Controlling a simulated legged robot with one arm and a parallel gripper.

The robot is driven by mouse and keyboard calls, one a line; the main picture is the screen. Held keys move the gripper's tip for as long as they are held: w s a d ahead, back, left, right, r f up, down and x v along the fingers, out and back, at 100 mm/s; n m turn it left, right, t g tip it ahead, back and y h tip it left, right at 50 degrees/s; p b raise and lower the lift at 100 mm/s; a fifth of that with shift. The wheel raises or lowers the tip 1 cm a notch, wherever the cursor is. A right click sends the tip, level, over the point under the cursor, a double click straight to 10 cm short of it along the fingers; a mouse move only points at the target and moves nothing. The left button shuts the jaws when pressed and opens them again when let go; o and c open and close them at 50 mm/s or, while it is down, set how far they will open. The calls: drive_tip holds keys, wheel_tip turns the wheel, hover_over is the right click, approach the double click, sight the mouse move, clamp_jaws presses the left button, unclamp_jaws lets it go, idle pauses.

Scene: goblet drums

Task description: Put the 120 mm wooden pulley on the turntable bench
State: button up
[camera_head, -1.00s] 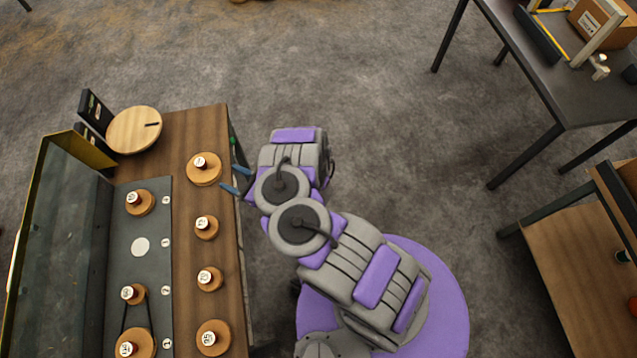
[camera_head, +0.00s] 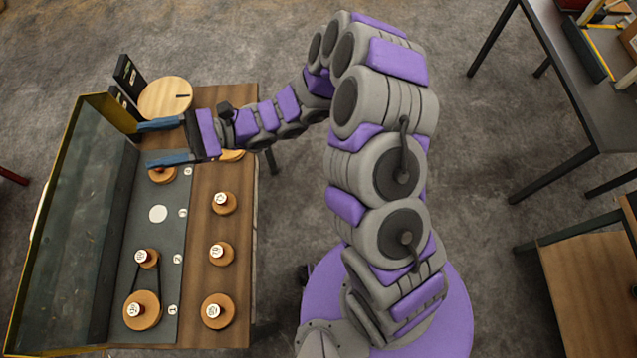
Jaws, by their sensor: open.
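Several round wooden pulleys with white labelled hubs stand on a bench (camera_head: 240,270) at the left. I cannot read the sizes, so I cannot tell which is 120 mm. In the right row are pulleys (camera_head: 224,203), (camera_head: 222,253) and (camera_head: 218,311); another pulley (camera_head: 232,155) is mostly hidden under my gripper. On the dark panel (camera_head: 165,255) are a small pulley (camera_head: 146,259) and a larger pulley (camera_head: 142,310), joined by a belt, and a pulley (camera_head: 162,175) partly under a finger. My gripper (camera_head: 148,145) is open and empty above the bench's far part, fingers pointing left.
A yellow-edged clear screen (camera_head: 70,210) bounds the bench's left. A dark table (camera_head: 570,100) and a wooden-topped table (camera_head: 590,290) stand at the right, with open floor between.

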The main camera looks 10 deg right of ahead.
drive_tip(key=s+d+r+n+g+h, duration=0.3)
drive_tip(key=s+d+n+h, duration=0.75)
drive_tip(key=s+d, duration=0.3)
drive_tip(key=s+d+f+t+h, duration=0.1)
drive_tip(key=d+t+h, duration=0.3)
drive_tip(key=d, duration=0.8)
drive_tip(key=s+d+f+t+h, duration=0.1)
drive_tip(key=d+t+h, duration=0.3)
drive_tip(key=d, duration=0.9)
drive_tip(key=shift+s+d+f+m+t+h, duration=0.25)
drive_tip(key=shift+s+m+t+h, duration=0.2)
drive_tip(key=shift+s+h, duration=0.65)
drive_tip(key=shift+w, duration=0.2)
